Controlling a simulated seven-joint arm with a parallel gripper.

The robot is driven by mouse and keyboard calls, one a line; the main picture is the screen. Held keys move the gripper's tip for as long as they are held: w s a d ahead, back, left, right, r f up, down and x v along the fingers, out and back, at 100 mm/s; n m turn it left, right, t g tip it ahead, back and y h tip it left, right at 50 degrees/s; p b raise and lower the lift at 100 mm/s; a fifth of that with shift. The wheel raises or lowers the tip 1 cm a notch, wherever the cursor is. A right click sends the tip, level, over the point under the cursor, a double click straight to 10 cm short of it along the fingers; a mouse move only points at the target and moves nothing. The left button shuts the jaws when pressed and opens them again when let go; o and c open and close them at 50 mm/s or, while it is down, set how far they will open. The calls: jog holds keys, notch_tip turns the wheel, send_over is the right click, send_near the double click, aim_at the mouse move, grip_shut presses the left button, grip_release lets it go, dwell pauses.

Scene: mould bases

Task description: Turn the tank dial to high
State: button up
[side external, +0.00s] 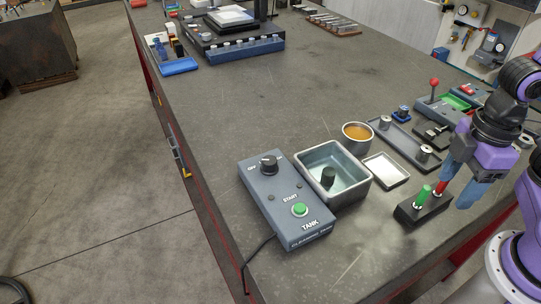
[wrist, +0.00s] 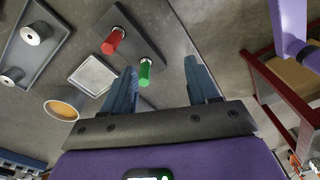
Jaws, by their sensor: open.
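The tank control box (side external: 285,206) is a grey-blue box on the bench, left of the metal tank. Its black dial (side external: 268,164) sits at the upper end, with "OFF" readable beside it. A green START button (side external: 299,210) is lower on the same face. My gripper (side external: 459,188) is open and empty at the right, close to the red and green handled pieces and well away from the dial. In the wrist view its two blue fingers (wrist: 162,88) are apart; the dial is not in that view.
A black block with a green handle (side external: 423,195) and a red handle (side external: 439,186) stands close to my gripper. A cup of amber liquid (side external: 357,136), a shallow tray (side external: 386,171) and a long tray with metal spools (side external: 405,143) lie behind. Bench left of the box is clear.

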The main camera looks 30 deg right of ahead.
jog(key=w+a+r+n+y, duration=0.2)
jog(key=w+a+r, duration=0.4)
jog(key=w+a, duration=0.65)
jog(key=n+y, duration=0.2)
jog(key=n, duration=0.1)
send_near(269, 160)
jog(key=x, duration=0.8)
jog(key=shift+f, duration=0.3)
jog(key=c, duration=1)
